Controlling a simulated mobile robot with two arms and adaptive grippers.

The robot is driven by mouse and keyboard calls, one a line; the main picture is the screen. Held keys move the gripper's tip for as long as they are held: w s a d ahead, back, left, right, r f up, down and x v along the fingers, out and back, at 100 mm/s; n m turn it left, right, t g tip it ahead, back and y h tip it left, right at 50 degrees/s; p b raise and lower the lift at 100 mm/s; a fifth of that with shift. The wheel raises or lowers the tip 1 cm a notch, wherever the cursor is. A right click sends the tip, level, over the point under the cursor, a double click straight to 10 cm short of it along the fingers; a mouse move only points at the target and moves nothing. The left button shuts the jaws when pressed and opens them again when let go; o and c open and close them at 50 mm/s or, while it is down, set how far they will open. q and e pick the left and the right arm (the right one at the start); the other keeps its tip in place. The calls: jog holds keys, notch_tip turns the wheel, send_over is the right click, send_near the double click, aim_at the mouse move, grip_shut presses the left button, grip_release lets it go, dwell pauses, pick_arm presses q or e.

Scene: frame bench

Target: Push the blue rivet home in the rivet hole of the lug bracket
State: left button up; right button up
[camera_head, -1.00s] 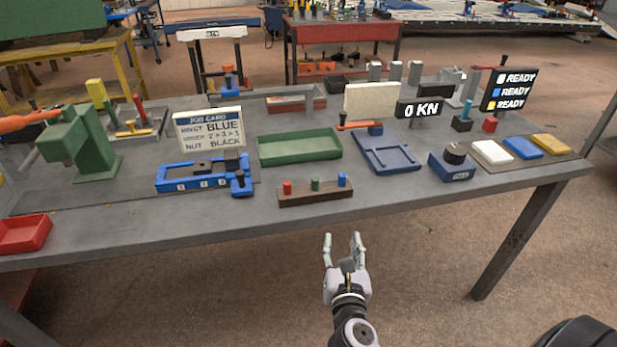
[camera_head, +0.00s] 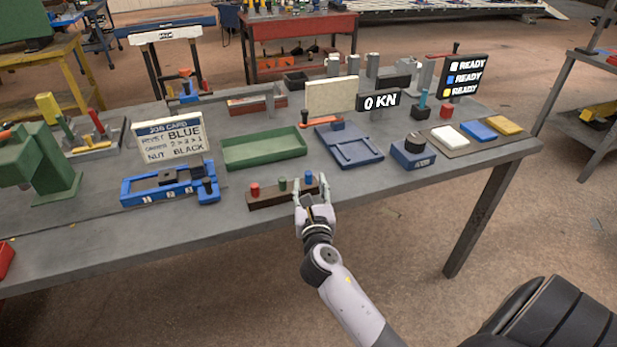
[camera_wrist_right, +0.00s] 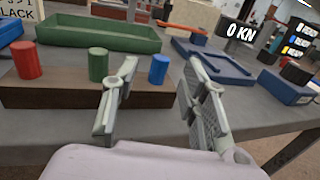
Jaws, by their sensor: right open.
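The blue rivet (camera_head: 308,178) stands upright at the right end of a dark brown block (camera_head: 262,201), beside a green rivet (camera_head: 282,184) and a red rivet (camera_head: 255,189). My right gripper (camera_head: 311,190) is open and empty at the near side of the block. In the right wrist view the blue rivet (camera_wrist_right: 159,69) shows between and beyond the two spread fingers, and I see no contact. A blue fixture (camera_head: 140,201) marked 1, 2, 3 holds dark parts (camera_head: 172,177); I cannot tell which is the lug bracket or see a rivet hole. My left gripper is not in view.
A job card (camera_head: 169,135) reads rivet blue, nut black. A green tray (camera_head: 263,153) and a blue plate (camera_head: 349,152) lie behind the block. A blue box with a black knob (camera_head: 413,155) stands to the right. A display (camera_head: 381,101) reads 0 KN.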

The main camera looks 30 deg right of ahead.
aim_at(309, 177)
jog(key=x, duration=0.5)
jog(key=shift+f, duration=0.1)
jog(key=shift+c, duration=0.4)
grip_shut()
